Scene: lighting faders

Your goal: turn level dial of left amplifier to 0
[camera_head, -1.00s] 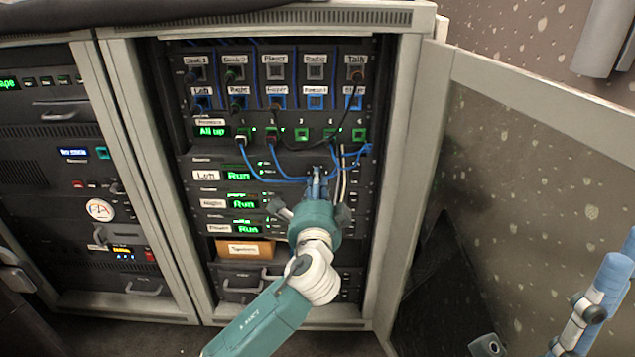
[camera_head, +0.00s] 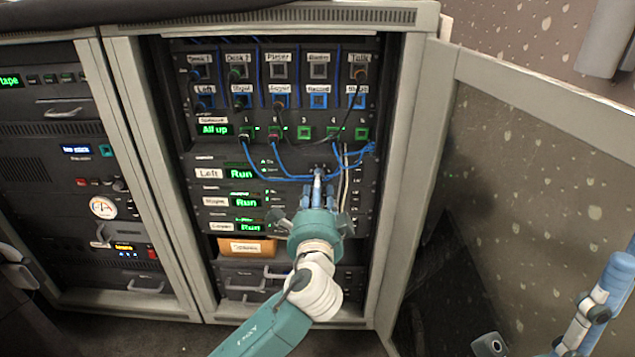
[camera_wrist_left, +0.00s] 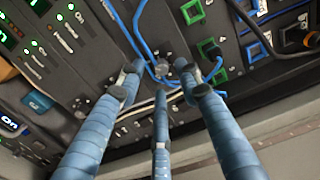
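The left amplifier (camera_head: 209,173) is the dark rack unit labelled "Left", with a lit green "Run" display (camera_head: 241,173). My left gripper (camera_head: 318,176) reaches up to the right part of its front panel. In the left wrist view, its blue fingers (camera_wrist_left: 163,75) are spread apart, with a small grey round knob (camera_wrist_left: 180,65) between their tips; I cannot tell whether they touch it. The fingers hide the dial area in the head view, and no dial setting is readable. Blue fingers of my right gripper (camera_head: 605,285) show at the right edge, away from the rack, partly cut off.
Blue patch cables (camera_head: 290,178) loop just above and beside the left gripper; pale cables (camera_head: 345,185) hang to its right. Further amplifiers labelled "Right" (camera_head: 215,202) and "Lower" (camera_head: 222,227) sit below. An open cabinet door (camera_head: 540,160) stands on the right.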

